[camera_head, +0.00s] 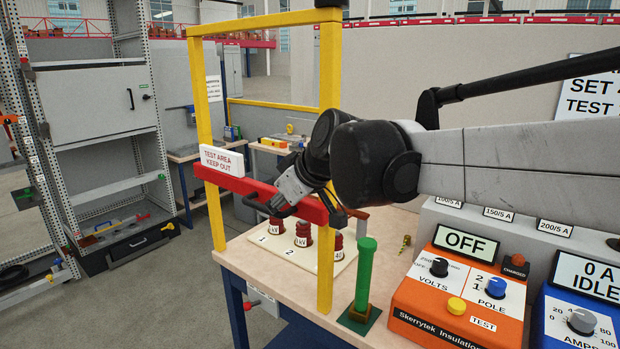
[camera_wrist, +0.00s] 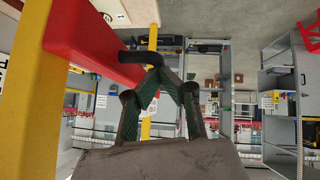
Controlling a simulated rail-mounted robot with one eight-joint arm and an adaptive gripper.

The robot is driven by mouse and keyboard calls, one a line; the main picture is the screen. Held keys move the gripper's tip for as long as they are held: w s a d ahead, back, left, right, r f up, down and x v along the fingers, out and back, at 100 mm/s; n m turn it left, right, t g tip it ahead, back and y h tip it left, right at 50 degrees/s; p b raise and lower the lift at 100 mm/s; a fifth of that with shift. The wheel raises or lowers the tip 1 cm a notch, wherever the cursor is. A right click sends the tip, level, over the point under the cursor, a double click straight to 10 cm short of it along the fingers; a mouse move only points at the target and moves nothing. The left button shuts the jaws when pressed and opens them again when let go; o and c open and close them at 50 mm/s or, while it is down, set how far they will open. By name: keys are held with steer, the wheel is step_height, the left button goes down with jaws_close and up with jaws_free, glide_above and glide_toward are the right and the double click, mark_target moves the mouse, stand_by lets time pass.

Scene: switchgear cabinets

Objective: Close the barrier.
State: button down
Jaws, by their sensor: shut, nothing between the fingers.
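The barrier is a yellow frame (camera_head: 212,130) with a red bar (camera_head: 240,184) across it, bearing a white "TEST AREA KEEP OUT" sign (camera_head: 222,161). The red bar also shows at upper left in the wrist view (camera_wrist: 88,42), beside a yellow post (camera_wrist: 45,75). A black hooked handle (camera_wrist: 138,57) sticks out from the bar. My gripper (camera_wrist: 172,78) is shut and empty, its fingertips close to the handle; I cannot tell whether they touch. In the head view, my gripper (camera_head: 268,207) is in front of the red bar and hides part of it.
Behind the frame, a bench (camera_head: 262,253) holds a white board with red-ribbed insulators (camera_head: 302,234). A green post (camera_head: 365,272) stands at the near right post. An orange tester (camera_head: 450,300) and a blue unit (camera_head: 585,315) stand right. Open floor (camera_head: 175,290) lies left.

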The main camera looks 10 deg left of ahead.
step_height(320, 180, down, 9)
steer(key=b, duration=0.3)
steer(key=shift+s+f, duration=0.1)
steer(key=shift+s, duration=0.05)
steer(key=w+a+r+p+v, duration=0.15)
steer(key=p+v, duration=0.25)
steer(key=v, duration=0.9)
steer(key=s+d+f+m+h, duration=0.2)
steer(key=s+d+f+m, duration=0.2)
steer(key=d, duration=0.5)
steer(key=s+d+f+m+h, duration=0.2)
steer(key=s+d+f+m, duration=0.2)
steer(key=d, duration=0.5)
steer(key=s+d+f+m+t+h, duration=0.1)
steer(key=s+d+f+m+h, duration=0.2)
steer(key=s+d+f, duration=0.4)
steer(key=s+d+m, duration=0.1)
steer(key=s+d, duration=0.1)
steer(key=d, duration=0.1)
steer(key=shift+f+m, duration=0.3)
steer(key=shift+m, duration=0.1)
